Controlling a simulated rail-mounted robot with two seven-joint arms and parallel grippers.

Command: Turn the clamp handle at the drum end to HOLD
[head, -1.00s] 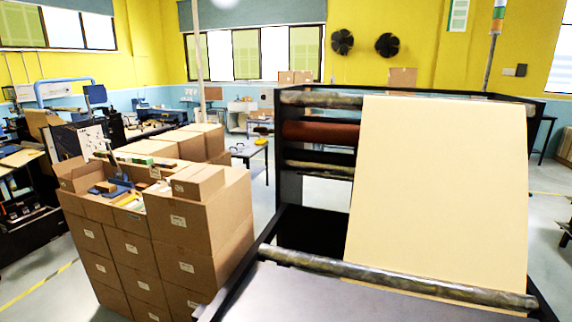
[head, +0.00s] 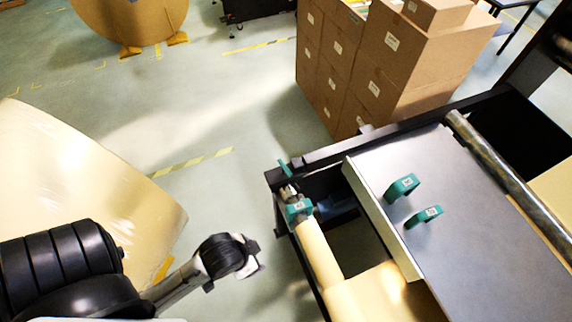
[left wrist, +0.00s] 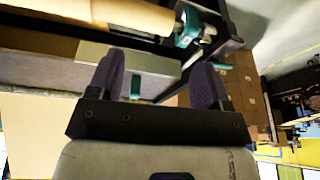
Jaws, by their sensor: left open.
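A teal clamp (head: 298,208) sits around the shaft at the upper end of the brown kraft roll (head: 318,252). A thin teal handle-like piece (head: 284,169) sticks up at the frame corner just beyond it. Any HOLD marking is too small to read. My left gripper (head: 257,260) is left of the roll, apart from it and from the clamp. In the left wrist view my left gripper (left wrist: 158,75) has its two dark fingers spread with nothing held between them. The clamp (left wrist: 187,27) shows there above the fingers, beside the roll (left wrist: 120,14). My right gripper is not visible.
Two teal brackets, one (head: 402,187) above the other (head: 427,214), stand on the grey machine plate (head: 455,250). The black frame (head: 330,150) edges the machine. Stacked cartons (head: 385,70) stand behind it. A large pale roll (head: 85,170) is at left. Open floor lies between.

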